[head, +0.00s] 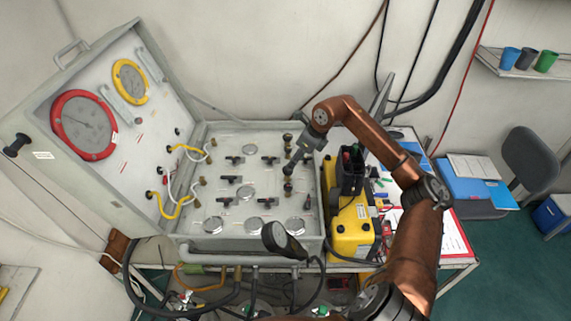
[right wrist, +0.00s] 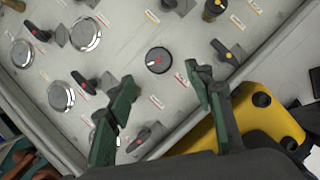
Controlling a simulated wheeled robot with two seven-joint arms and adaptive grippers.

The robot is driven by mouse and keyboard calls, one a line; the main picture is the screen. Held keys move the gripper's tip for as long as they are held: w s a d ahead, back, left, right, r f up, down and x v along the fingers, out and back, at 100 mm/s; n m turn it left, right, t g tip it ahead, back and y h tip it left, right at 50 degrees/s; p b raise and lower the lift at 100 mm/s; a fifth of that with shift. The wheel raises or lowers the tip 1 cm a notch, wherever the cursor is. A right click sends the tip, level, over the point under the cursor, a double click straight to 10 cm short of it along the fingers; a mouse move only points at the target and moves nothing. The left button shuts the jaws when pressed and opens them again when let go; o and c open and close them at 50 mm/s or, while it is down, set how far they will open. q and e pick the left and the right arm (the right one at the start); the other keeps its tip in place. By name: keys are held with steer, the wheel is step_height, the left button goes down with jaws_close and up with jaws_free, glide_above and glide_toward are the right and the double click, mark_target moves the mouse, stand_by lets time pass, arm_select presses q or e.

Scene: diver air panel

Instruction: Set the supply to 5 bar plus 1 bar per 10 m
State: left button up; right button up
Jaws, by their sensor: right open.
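The air panel (head: 213,180) lies flat in an open case. Its face carries dark valve levers, several round silver caps and brass-coloured fittings. In the raised lid are a large red-rimmed gauge (head: 83,125) and a smaller yellow-rimmed gauge (head: 130,81); their readings are too small to tell. My right gripper (head: 293,166) is over the panel's right side. In the right wrist view, its green fingers (right wrist: 160,78) are spread and empty. A round black knob (right wrist: 158,60) with a red mark shows just beyond and between them. My left gripper is not in view.
A yellow case (head: 352,230) with a black top stands close against the panel's right side. Yellow and white hoses (head: 183,205) link lid and panel. A dark oval object (head: 283,241) overlaps the panel's front edge. A red clipboard (head: 452,235) lies at right.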

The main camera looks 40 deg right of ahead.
steer(key=x, duration=0.4)
steer(key=shift+w+a+f, duration=0.15)
steer(key=shift+w, duration=0.2)
steer(key=shift+w+f, duration=0.4)
steer(key=shift+f, duration=0.05)
steer(key=shift+s, duration=0.45)
steer(key=shift+w+f, duration=0.2)
steer(key=shift+w, duration=0.05)
steer(key=shift+c, duration=0.4)
steer(key=shift+s+r, duration=0.1)
steer(key=shift+s, duration=0.05)
steer(key=c, duration=1.1)
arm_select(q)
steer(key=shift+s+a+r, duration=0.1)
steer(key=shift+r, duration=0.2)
